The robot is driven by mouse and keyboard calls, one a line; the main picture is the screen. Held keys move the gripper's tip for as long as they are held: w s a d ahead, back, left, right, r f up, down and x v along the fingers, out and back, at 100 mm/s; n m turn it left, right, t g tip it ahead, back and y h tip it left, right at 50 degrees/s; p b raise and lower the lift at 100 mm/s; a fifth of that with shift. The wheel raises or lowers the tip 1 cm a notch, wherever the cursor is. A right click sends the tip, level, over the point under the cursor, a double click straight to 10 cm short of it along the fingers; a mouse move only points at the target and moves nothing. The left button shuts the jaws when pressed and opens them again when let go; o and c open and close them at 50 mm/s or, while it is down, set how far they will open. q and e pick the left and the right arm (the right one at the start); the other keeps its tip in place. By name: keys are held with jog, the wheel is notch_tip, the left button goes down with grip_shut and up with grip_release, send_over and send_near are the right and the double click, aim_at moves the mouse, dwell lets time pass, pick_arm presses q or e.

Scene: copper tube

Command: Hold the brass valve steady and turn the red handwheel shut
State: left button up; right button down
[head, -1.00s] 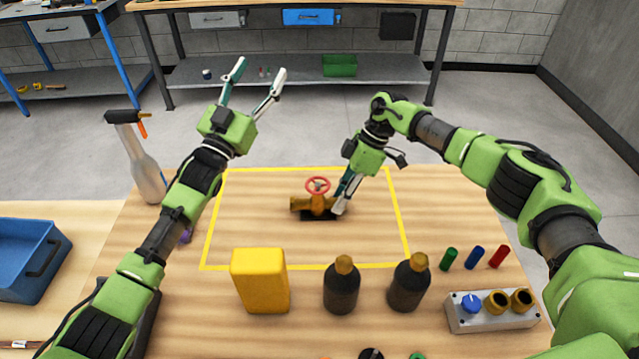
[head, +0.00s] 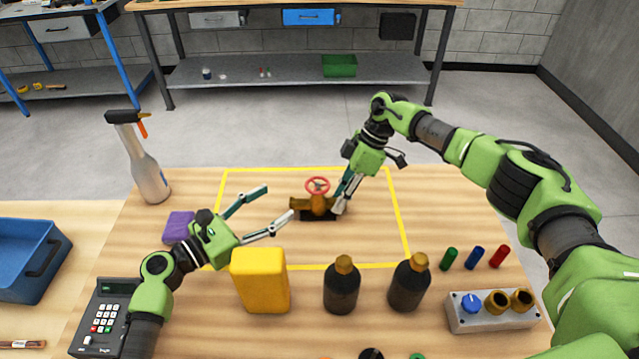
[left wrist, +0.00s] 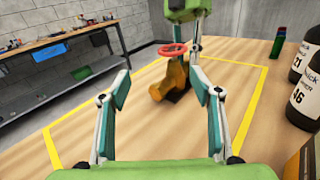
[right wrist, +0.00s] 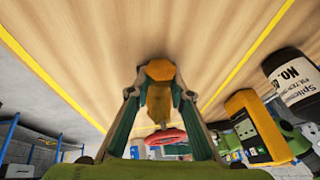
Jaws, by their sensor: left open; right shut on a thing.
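The brass valve (head: 313,204) stands on a dark base inside the yellow-taped area, with the red handwheel (head: 317,185) on top. My right gripper (head: 343,204) is shut on the right end of the valve body; the right wrist view shows the brass body (right wrist: 159,100) between its fingers and the handwheel (right wrist: 166,137) beyond. My left gripper (head: 279,206) is open and empty, low over the table to the left of the valve, its fingers pointing toward it. In the left wrist view the valve (left wrist: 172,80) and handwheel (left wrist: 172,49) lie ahead between the spread fingers, apart from them.
A yellow block (head: 260,281) stands close in front of my left gripper, with two dark bottles (head: 341,288) to its right. A spray bottle (head: 148,170) and purple block (head: 179,226) are at left. The taped area around the valve is otherwise clear.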

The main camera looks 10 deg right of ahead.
aim_at(327, 180)
pick_arm(q)
jog(key=shift+s+d+h, duration=0.3)
jog(key=shift+s+d, duration=0.2)
jog(key=shift+d, duration=0.15)
jog(key=shift+s+d+r+g, duration=0.1)
jog(key=shift+d+g, duration=0.2)
jog(key=shift+d, duration=0.05)
jog(key=x, duration=1.1)
jog(key=shift+d, duration=0.2)
jog(key=c, duration=1.1)
